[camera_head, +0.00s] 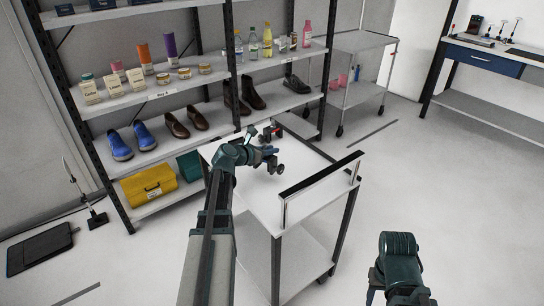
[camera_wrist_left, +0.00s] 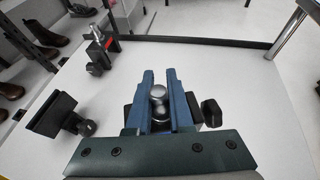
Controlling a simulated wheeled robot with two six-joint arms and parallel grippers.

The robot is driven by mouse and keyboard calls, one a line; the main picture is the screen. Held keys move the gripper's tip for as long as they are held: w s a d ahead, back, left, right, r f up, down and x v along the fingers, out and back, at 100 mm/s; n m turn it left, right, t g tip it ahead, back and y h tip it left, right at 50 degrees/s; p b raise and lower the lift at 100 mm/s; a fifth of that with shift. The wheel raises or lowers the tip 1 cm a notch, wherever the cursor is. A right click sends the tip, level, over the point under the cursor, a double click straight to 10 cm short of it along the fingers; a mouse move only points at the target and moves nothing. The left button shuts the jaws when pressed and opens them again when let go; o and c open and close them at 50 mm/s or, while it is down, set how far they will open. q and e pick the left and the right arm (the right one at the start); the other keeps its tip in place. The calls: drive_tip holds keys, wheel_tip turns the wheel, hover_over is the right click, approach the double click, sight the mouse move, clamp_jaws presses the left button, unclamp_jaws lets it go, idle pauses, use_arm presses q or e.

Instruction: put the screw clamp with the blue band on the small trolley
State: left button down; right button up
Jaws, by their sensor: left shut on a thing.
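My left gripper (camera_head: 270,153) is low over the white top of the small trolley (camera_head: 245,200). In the left wrist view its two blue fingers (camera_wrist_left: 160,92) are shut on a dark clamp with a silver screw (camera_wrist_left: 158,97) between them. A black knob (camera_wrist_left: 212,113) of it sticks out to the right. The fingers hide its middle, so I cannot tell its band colour or whether it touches the top.
A black block with a knob (camera_wrist_left: 58,115) is left of the fingers. The trolley's handle rail (camera_head: 322,173) rises on the right. A shelf with shoes and bottles (camera_head: 190,95) stands behind. The front of the trolley top is clear.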

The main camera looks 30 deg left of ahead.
sight(270, 157)
use_arm(q)
drive_tip(key=shift+w+a+f+b, duration=0.15)
drive_tip(key=shift+w+f+b, duration=0.2)
drive_tip(key=shift+f+b, duration=0.1)
wheel_tip(270, 157, down, 3)
drive_tip(key=b, duration=0.2)
drive_tip(key=shift+r+b, duration=0.2)
drive_tip(key=shift+b, duration=0.1)
drive_tip(key=shift+f, duration=0.2)
drive_tip(key=c, duration=0.8)
unclamp_jaws()
drive_tip(key=shift+r, duration=0.15)
